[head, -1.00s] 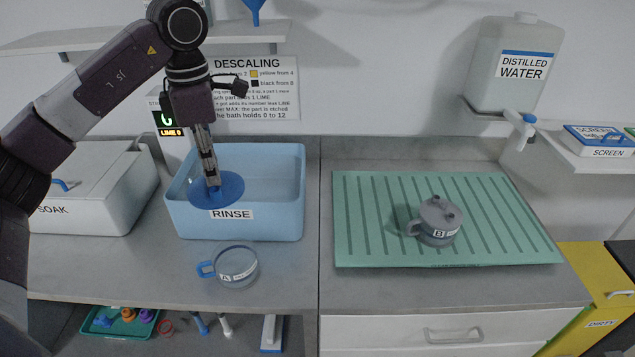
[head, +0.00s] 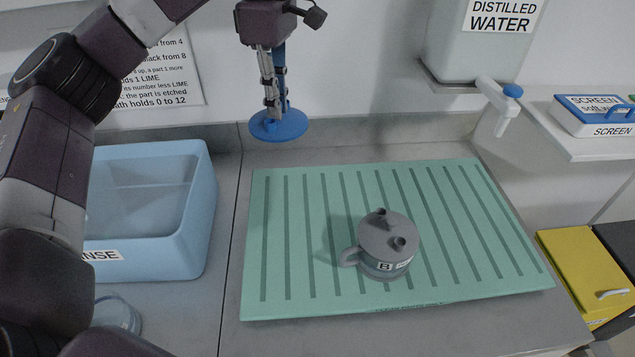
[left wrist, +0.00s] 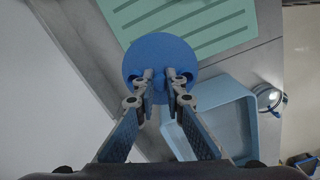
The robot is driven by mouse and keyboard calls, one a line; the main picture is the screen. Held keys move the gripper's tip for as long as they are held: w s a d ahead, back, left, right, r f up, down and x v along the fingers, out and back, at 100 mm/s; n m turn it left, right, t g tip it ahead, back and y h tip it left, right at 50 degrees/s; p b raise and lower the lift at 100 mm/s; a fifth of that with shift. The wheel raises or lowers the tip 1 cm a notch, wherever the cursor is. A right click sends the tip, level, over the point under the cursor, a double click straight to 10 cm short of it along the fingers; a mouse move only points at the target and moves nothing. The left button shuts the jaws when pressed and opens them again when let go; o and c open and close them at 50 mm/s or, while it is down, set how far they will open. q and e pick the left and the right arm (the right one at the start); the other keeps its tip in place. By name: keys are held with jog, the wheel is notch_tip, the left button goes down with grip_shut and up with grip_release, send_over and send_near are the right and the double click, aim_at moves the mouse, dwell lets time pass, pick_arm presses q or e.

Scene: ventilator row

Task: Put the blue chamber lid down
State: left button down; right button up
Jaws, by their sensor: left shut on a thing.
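The blue chamber lid (head: 279,126) is a round flat disc held level in the air. My left gripper (head: 275,106) is shut on its raised middle from above. The lid hangs over the back of the counter, near the far left corner of the green ribbed mat. In the left wrist view the lid (left wrist: 150,52) sits at the tips of the left gripper (left wrist: 159,82), with the mat beyond it. The clear chamber A (head: 115,312) stands on the counter at lower left, partly hidden by my arm. I do not see my right gripper.
The green mat (head: 300,290) holds grey lidded chamber B (head: 388,245); its left part is bare. The blue rinse basin (head: 190,225) stands left of it. The distilled water tank's tap (head: 500,105) juts out above the mat's back right.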

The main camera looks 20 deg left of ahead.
pick_arm(q)
jog(key=shift+w+d+f, duration=0.2)
jog(key=shift+w, duration=0.2)
jog(key=shift+f, duration=0.35)
jog(key=f, duration=1.4)
jog(key=shift+s+f+p, duration=0.15)
jog(key=shift+s+p, duration=0.15)
jog(key=shift+s, duration=0.05)
notch_tip(320, 180, down, 4)
jog(key=shift+f+p, duration=0.1)
jog(key=shift+p, duration=0.3)
pick_arm(e)
jog(key=shift+r, duration=0.55)
pick_arm(q)
jog(key=shift+f, duration=0.2)
pick_arm(e)
jog(key=shift+f, duration=0.1)
pick_arm(q)
jog(key=c, duration=2)
grip_release()
